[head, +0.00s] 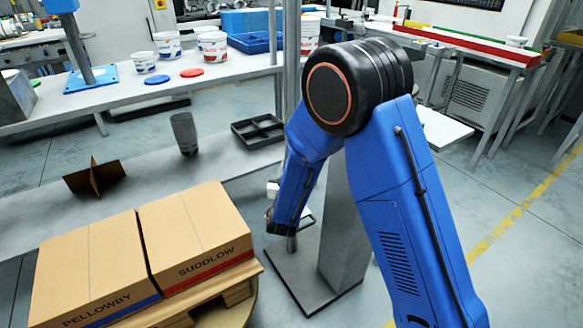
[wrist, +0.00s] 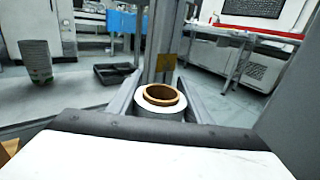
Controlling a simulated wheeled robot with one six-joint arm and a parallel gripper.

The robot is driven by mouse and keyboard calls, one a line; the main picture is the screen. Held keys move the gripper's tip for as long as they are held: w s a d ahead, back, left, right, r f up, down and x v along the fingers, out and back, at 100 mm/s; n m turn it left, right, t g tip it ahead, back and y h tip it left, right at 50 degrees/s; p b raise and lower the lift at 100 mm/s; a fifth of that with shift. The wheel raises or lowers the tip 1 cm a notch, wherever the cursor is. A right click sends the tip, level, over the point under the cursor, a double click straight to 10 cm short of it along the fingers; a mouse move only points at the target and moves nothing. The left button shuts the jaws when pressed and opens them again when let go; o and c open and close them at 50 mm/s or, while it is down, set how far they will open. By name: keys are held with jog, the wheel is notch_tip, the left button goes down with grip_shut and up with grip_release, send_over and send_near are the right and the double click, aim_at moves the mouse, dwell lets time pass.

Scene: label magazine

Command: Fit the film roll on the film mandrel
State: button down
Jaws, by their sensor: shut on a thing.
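The film roll (wrist: 162,102) is a pale grey cylinder with a brown core ring. In the wrist view it stands between the two grey fingers of my gripper (wrist: 158,88), which is shut on it. The core's open end faces up toward the camera. In the head view my blue arm hides most of the gripper and the roll. A thin upright rod (head: 291,243) shows just below the arm's end, above a dark base plate (head: 312,292). I cannot tell whether this rod is the film mandrel, or whether the roll touches it.
A grey column (head: 347,235) rises from the base plate beside my arm. Two cardboard boxes (head: 85,268) (head: 195,232) sit on a wooden pallet at front left. A grey cup stack (head: 184,133), black divided tray (head: 258,131) and brown divider (head: 94,178) stand on the low grey surface behind.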

jog(key=shift+f, duration=0.45)
jog(key=c, duration=0.8)
grip_release()
jog(key=shift+c, duration=0.2)
jog(key=s+a, duration=0.1)
jog(key=s, duration=1.6)
jog(key=shift+s, duration=0.2)
